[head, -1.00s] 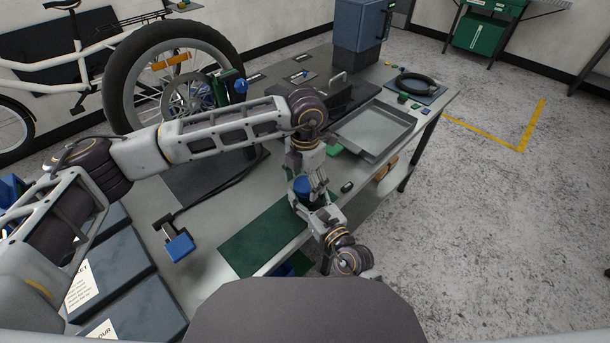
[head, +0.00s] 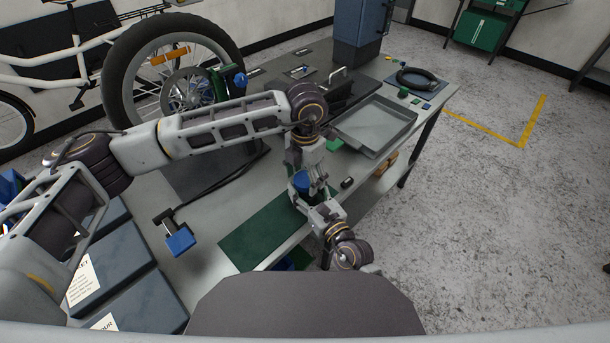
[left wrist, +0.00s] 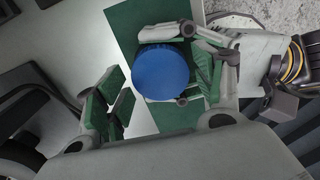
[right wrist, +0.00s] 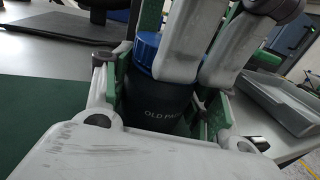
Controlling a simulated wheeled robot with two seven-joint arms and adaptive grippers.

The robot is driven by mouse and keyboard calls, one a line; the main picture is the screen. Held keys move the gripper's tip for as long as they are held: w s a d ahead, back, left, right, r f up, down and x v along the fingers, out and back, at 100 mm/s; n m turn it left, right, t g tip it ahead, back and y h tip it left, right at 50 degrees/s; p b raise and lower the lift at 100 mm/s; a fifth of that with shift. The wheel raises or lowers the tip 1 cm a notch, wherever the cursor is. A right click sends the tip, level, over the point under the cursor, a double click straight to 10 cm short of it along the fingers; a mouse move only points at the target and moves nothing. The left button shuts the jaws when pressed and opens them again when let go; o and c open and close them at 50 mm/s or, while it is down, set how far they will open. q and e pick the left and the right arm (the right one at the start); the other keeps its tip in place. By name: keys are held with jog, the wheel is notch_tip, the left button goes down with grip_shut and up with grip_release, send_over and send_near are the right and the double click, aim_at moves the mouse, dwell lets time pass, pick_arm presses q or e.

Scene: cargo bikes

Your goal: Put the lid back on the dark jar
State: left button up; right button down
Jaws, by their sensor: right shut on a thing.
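The dark jar (right wrist: 160,105) with part of its printed label showing stands between the fingers of my right gripper (right wrist: 160,98), which is shut on it. The ribbed blue lid (left wrist: 160,72) sits on the jar's top in the right wrist view (right wrist: 147,46); its seating is partly hidden by my left fingers. In the head view the lid (head: 301,181) shows between both grippers. My left gripper (left wrist: 165,88) is open around the lid, with a clear gap between its left finger and the lid.
A green mat (head: 262,232) lies on the grey bench beside the grippers. A metal tray (head: 375,125) and a small black item (head: 347,182) are to the right. A blue-ended device (head: 180,240) lies left.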

pick_arm(q)
jog(key=shift+o, duration=0.2)
notch_tip(320, 180, up, 12)
dwell(0.9)
pick_arm(e)
jog(key=shift+c, duration=2)
grip_release()
jog(key=shift+s+d, duration=0.1)
jog(key=shift+s, duration=0.05)
jog(key=v, duration=1.1)
jog(key=shift+s+d, duration=0.15)
jog(key=shift+s, duration=0.15)
pick_arm(q)
jog(key=shift+r, duration=0.1)
pick_arm(e)
jog(key=shift+r, duration=0.15)
